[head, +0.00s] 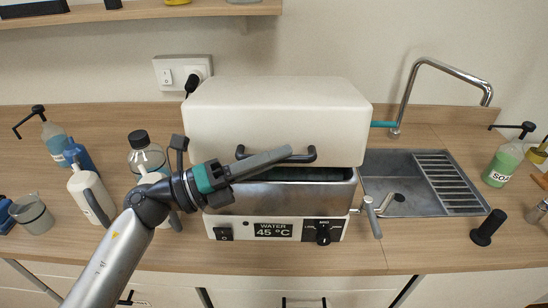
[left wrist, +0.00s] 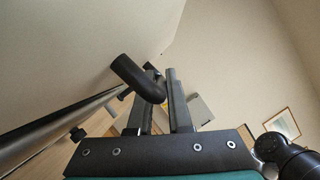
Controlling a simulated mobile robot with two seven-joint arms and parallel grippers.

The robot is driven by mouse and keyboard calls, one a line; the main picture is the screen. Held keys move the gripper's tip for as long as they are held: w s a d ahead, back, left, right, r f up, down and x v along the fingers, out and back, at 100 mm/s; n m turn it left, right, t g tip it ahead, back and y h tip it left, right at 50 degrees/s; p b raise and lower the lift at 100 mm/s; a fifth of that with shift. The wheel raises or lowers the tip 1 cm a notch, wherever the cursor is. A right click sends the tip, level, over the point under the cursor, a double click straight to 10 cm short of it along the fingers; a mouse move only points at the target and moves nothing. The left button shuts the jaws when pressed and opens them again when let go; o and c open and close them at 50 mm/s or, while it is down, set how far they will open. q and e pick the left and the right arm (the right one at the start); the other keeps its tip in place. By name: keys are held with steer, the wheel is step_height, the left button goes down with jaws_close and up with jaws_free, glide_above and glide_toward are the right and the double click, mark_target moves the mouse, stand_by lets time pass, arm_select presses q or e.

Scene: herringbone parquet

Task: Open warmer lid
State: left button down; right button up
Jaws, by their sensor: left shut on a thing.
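The warmer is a white and steel box with a white lid (head: 275,115) and a water bath body (head: 290,198) under it. The lid's front edge is raised, with a dark gap below it at the right. A black bar handle (head: 308,155) runs along the lid's lower front. My left gripper (head: 280,156) reaches in from the left and is shut on the handle. In the left wrist view the handle (left wrist: 138,78) lies at my left gripper's fingers (left wrist: 162,85). The fingers hide part of the handle in the head view. My right gripper is not in view.
Bottles stand at the left, including a white one (head: 88,190) and a clear black-capped one (head: 143,150). A grey tap (head: 372,215) juts from the warmer's right front. A steel sink (head: 400,170) and green soap bottle (head: 503,163) are at the right. A shelf (head: 150,10) hangs above.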

mark_target(274, 112)
arm_select(q)
steer(key=w+r+n+p, duration=0.1)
steer(key=r+p, duration=0.1)
steer(key=p, duration=0.1)
steer(key=w+r+n+p, duration=0.1)
steer(key=r+p, duration=0.1)
steer(key=p, duration=0.1)
steer(key=w+r+n+y+p, duration=0.1)
steer(key=r+p, duration=0.1)
steer(key=p, duration=0.1)
steer(key=shift+r+t, duration=0.3)
steer(key=shift+r, duration=0.05)
steer(key=shift+w+r+n+y+p, duration=0.3)
steer(key=shift+w+r+n+p, duration=0.35)
steer(key=shift+p, duration=0.7)
steer(key=shift+s, duration=0.1)
steer(key=c, duration=0.8)
jaws_free()
steer(key=shift+c, duration=0.2)
steer(key=b+v, duration=0.4)
steer(key=v, duration=1.1)
